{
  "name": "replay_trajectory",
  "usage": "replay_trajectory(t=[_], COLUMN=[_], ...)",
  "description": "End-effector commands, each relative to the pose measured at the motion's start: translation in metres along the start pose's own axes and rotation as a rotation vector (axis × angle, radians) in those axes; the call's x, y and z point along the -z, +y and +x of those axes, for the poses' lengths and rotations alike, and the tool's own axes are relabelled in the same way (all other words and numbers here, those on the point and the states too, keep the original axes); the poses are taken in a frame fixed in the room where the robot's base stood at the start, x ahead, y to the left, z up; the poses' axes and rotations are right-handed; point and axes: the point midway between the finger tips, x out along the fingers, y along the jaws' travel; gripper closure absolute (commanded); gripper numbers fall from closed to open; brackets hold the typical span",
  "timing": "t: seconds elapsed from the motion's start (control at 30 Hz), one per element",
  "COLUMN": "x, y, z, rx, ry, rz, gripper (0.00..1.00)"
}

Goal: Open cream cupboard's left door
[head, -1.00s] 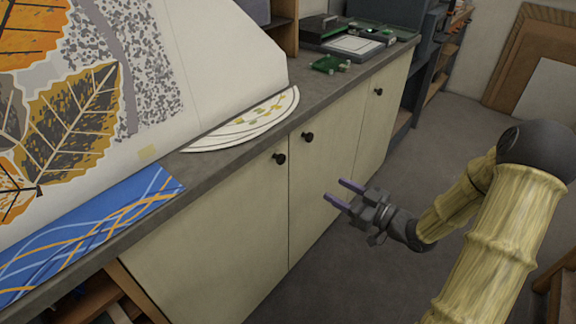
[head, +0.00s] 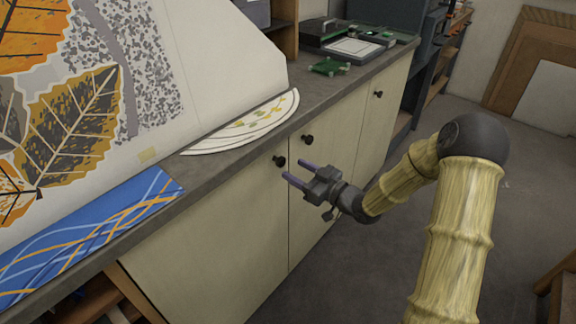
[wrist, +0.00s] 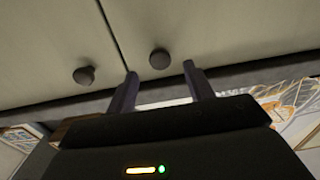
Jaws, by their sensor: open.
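The cream cupboard stands under the grey worktop, with its left door (head: 205,245) nearest in the head view. The left door's dark round knob (head: 279,161) sits at its upper right corner. The middle door (head: 325,165) has its own knob (head: 307,139) at its upper left. Both doors are closed. My gripper (head: 293,173) is open and empty, its purple fingers pointing at the cupboard just below and right of the left knob. In the wrist view two knobs show, one (wrist: 160,59) between the fingertips' lines and one (wrist: 84,75) left of the fingers. Neither is touched, as far as I can see.
The worktop (head: 225,140) edge runs above the doors. On it lie a blue patterned sheet (head: 90,235), a white disc (head: 245,125) and a green item (head: 330,67). A third door knob (head: 378,94) is farther right. The floor (head: 460,140) behind my arm is clear.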

Motion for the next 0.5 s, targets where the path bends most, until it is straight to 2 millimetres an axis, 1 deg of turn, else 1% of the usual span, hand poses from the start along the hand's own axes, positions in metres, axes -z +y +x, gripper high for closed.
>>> replay_trajectory(t=[0.03, 0.2, 0.33, 0.5], x=[0.001, 0.0, 0.0, 0.0], y=[-0.001, 0.0, 0.0, 0.0], z=[0.01, 0.033, 0.04, 0.04], rx=[0.003, 0.001, 0.0, 0.0], ry=[0.002, 0.001, 0.0, 0.0], rz=[0.0, 0.0, 0.0, 0.0], gripper=[0.47, 0.47, 0.47, 0.47])
